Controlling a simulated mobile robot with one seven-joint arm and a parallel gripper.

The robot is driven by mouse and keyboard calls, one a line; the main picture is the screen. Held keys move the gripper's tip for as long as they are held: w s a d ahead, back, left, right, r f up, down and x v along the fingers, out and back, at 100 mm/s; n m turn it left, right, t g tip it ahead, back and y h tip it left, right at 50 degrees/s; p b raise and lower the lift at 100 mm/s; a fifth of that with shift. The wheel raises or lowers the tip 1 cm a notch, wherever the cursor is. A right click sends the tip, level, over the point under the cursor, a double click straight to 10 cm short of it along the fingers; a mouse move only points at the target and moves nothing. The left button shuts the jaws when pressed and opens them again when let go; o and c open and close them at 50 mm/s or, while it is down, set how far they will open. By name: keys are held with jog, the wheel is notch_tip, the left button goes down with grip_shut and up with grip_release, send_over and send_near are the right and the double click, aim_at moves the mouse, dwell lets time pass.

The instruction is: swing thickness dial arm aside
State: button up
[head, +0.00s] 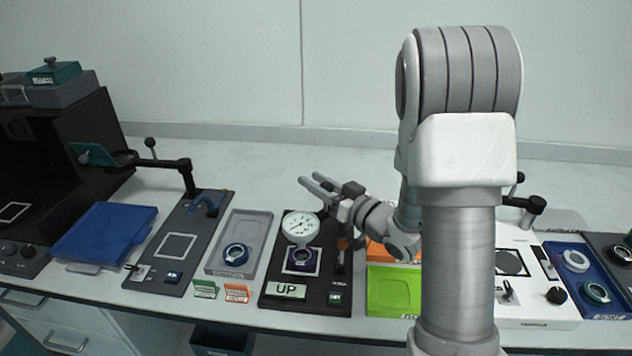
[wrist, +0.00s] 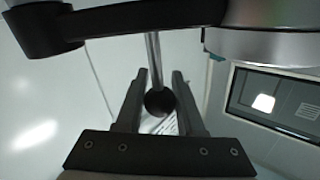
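The dial gauge (head: 300,226) has a white round face and stands over a dark purple ring mount (head: 302,262) on a black base plate (head: 285,301). The dial arm (wrist: 150,17) is a dark bar across the top of the wrist view, with the gauge's silver body (wrist: 270,48) at its right. A thin rod runs from the arm to a black ball knob (wrist: 158,102). My gripper (head: 308,179) is above and behind the gauge. In the wrist view my gripper (wrist: 157,76) is open, with the knob between its fingers and small gaps beside it. In the head view my gripper hides most of the arm.
A grey tray with a blue ring mount (head: 235,254) is to the left, a green tray (head: 392,288) to the right. Another station's dark swing arm (head: 165,163) stands further left. The table behind is clear.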

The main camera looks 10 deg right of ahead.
grip_shut()
dwell(1.0)
